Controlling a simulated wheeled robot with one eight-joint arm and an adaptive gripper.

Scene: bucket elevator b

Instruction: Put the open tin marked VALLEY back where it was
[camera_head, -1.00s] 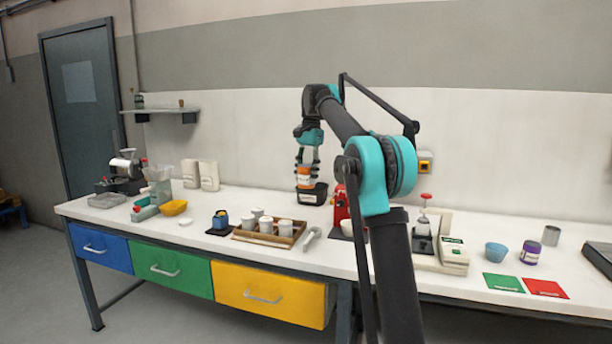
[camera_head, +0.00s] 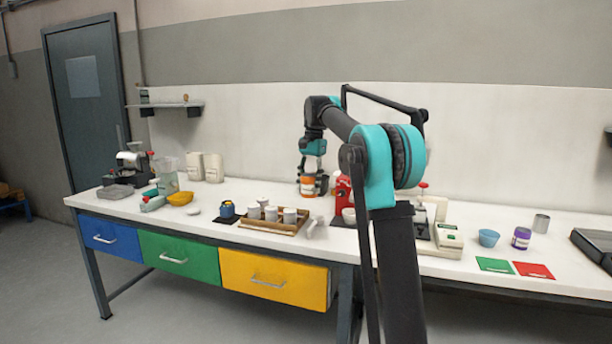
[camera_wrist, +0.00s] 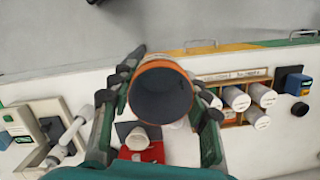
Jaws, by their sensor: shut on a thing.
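My gripper (camera_head: 309,172) is shut on an orange open tin (camera_head: 308,186) at the back of the bench. In the wrist view the tin (camera_wrist: 161,90) sits between my two fingers (camera_wrist: 162,95), its round mouth facing the camera and its inside dark. No marking can be read, so I cannot confirm VALLEY. A dark container (camera_head: 323,185) shows partly beside the tin, mostly hidden. I cannot tell whether the tin touches the bench or the container.
A red machine (camera_head: 342,190) stands close right of the tin. A wooden tray (camera_head: 271,228) with several white cups lies in front. Green (camera_head: 494,265) and red (camera_head: 534,271) cards, a blue bowl (camera_head: 488,238) and a purple jar (camera_head: 521,238) are at the right.

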